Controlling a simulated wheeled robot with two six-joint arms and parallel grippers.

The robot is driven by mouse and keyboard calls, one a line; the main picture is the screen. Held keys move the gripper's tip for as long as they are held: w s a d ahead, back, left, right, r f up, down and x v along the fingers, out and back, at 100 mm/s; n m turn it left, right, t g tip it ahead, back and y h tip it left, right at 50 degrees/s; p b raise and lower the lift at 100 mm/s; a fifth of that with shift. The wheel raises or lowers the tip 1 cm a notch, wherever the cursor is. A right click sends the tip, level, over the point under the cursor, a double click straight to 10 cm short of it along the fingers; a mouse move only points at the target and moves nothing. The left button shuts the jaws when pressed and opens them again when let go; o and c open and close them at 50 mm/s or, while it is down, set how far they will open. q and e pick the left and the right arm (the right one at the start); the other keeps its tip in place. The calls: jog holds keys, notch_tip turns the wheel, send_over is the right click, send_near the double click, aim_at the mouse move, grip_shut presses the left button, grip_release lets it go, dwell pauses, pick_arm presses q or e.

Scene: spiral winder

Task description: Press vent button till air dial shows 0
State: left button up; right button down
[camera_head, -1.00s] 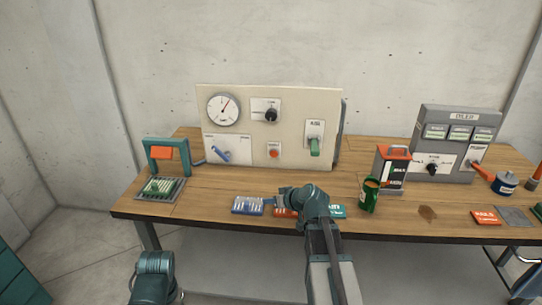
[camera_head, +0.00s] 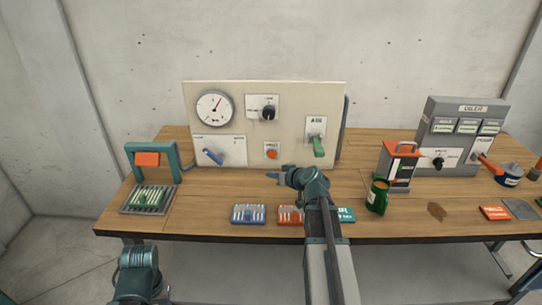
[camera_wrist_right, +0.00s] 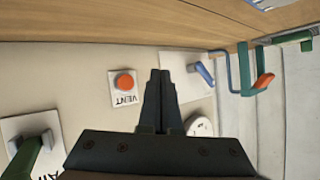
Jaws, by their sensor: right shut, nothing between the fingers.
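The orange-red vent button (camera_head: 271,154) is on the lower middle of the cream panel (camera_head: 235,88). The wrist view shows the button (camera_wrist_right: 124,82) beside its VENT label. The round air dial (camera_head: 215,107) is at the panel's upper left. Its needle points up and slightly right; the numbers are too small to read. My right gripper (camera_head: 271,176) is shut and empty, in front of the panel just below the button in the head view. In the wrist view the closed fingertips (camera_wrist_right: 160,74) are apart from the button, to its right. My left gripper is out of view.
The panel also has a black knob (camera_head: 267,113), a blue lever (camera_head: 212,156) and a green AIR handle (camera_head: 318,147). A teal frame (camera_head: 171,153) stands left. Small trays (camera_head: 248,214) lie along the table's front.

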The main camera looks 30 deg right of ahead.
aim_at(273, 157)
jog(key=shift+w+d, duration=0.1)
jog(key=shift+w, duration=0.05)
jog(key=shift+w+d, duration=0.75)
jog(key=shift+w, duration=0.45)
jog(key=shift+w+d, duration=0.7)
jog(key=shift+w, duration=0.5)
jog(key=shift+w+d, duration=0.75)
jog(key=shift+w, duration=0.45)
jog(key=shift+w+d, duration=0.2)
jog(key=shift+w, duration=0.15)
jog(key=shift+w+d, duration=0.25)
jog(key=shift+w, duration=0.1)
dwell(1.4)
dwell(0.9)
jog(key=shift+s+a, duration=0.45)
jog(key=shift+s, duration=0.3)
jog(key=shift+s+a, duration=0.45)
jog(key=shift+s, duration=0.25)
jog(key=shift+s+a, duration=0.4)
jog(key=shift+s, duration=0.3)
jog(key=shift+s+a, duration=0.45)
jog(key=shift+s, duration=0.25)
